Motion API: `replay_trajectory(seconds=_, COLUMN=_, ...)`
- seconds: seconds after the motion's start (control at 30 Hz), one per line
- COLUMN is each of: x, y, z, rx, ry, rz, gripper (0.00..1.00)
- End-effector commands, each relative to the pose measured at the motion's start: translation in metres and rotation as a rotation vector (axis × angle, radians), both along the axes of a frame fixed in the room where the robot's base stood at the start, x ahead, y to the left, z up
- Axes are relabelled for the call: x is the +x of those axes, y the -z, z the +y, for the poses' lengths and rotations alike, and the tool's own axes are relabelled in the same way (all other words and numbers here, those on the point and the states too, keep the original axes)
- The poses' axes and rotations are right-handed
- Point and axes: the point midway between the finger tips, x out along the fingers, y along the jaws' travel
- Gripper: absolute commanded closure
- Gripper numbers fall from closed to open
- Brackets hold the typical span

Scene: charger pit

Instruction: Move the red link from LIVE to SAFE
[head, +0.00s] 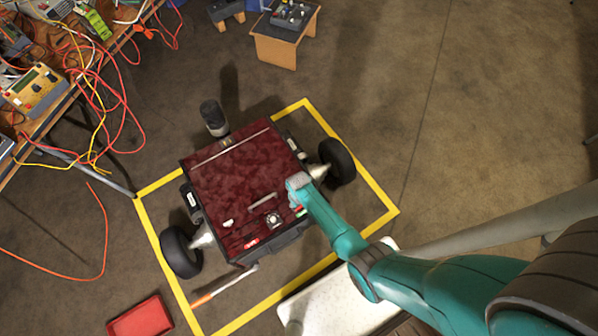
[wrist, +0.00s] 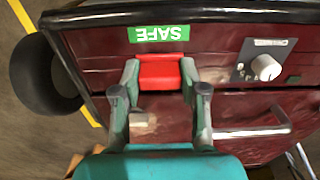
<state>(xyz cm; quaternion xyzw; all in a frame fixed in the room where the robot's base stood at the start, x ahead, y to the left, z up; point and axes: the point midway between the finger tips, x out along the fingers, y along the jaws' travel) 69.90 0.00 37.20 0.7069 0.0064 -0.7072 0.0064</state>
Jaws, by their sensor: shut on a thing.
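The red link (wrist: 160,72) is between the two fingers of my gripper (wrist: 160,80) in the wrist view. The gripper is shut on it. The link is right beside the green SAFE label (wrist: 159,34), which appears upside down. I cannot tell whether the link is seated in the panel or just above it. In the head view my gripper (head: 297,188) is over the right side of the dark red machine top (head: 232,170) and hides the link. A small red label (head: 251,241) is at the machine's front edge; its text is too small to read.
A metal handle (head: 263,202) and a knob (wrist: 266,67) stick up from the top near my gripper. Wheels and a yellow floor outline (head: 160,187) surround the machine. A cluttered bench (head: 60,95) is at left, a red tray (head: 141,318) at bottom left. Floor at right is clear.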

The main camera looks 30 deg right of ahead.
Motion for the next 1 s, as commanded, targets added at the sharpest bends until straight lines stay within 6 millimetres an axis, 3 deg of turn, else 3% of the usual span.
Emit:
replay_trajectory(seconds=0.23, x=0.0, y=0.004, z=0.0, rx=0.0, ry=0.0, rz=0.0, gripper=0.92)
replay_trajectory(seconds=0.27, x=0.0, y=0.004, z=0.0, rx=0.0, ry=0.0, rz=-0.001, gripper=0.52)
replay_trajectory(seconds=0.37, x=0.0, y=0.004, z=0.0, rx=0.0, ry=0.0, rz=-0.001, gripper=0.28)
replay_trajectory(seconds=0.77, x=0.0, y=0.001, z=0.0, rx=0.0, ry=0.0, rz=-0.001, gripper=0.28)
replay_trajectory(seconds=1.0, x=0.0, y=-0.022, z=0.0, rx=0.0, ry=0.0, rz=-0.003, gripper=0.28)
